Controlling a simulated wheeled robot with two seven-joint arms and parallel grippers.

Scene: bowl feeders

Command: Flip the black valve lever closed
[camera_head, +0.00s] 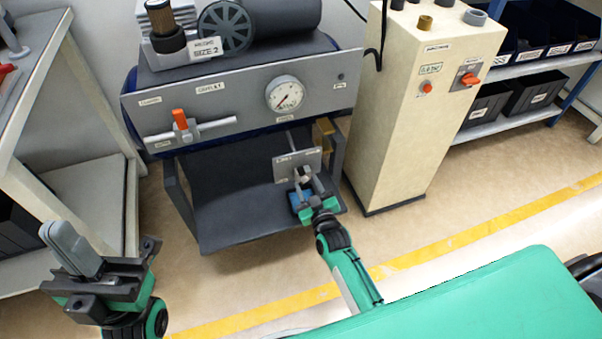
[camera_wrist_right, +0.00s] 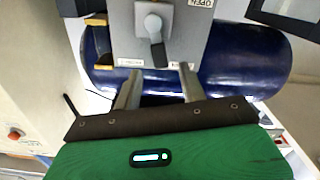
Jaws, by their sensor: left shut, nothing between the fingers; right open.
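The black valve lever (camera_wrist_right: 157,52) is on a small grey plate (camera_wrist_right: 187,35) in the right wrist view, with a round pale pivot at its top. Its free end points toward my right gripper (camera_wrist_right: 160,82). That gripper is open, with one finger to each side of the lever's line; contact cannot be told. In the head view my right gripper (camera_head: 306,186) is in front of the plate (camera_head: 283,164) and largely hides the lever. My left gripper (camera_head: 72,247) is shut and empty at the lower left, far from the plate.
A compressor panel (camera_head: 230,101) with a gauge (camera_head: 285,94) and an orange lever (camera_head: 181,121) stands behind the plate. A cream cabinet (camera_head: 410,110) is close on the right. A grey shelf (camera_head: 85,190) is at left. Floor is clear in front.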

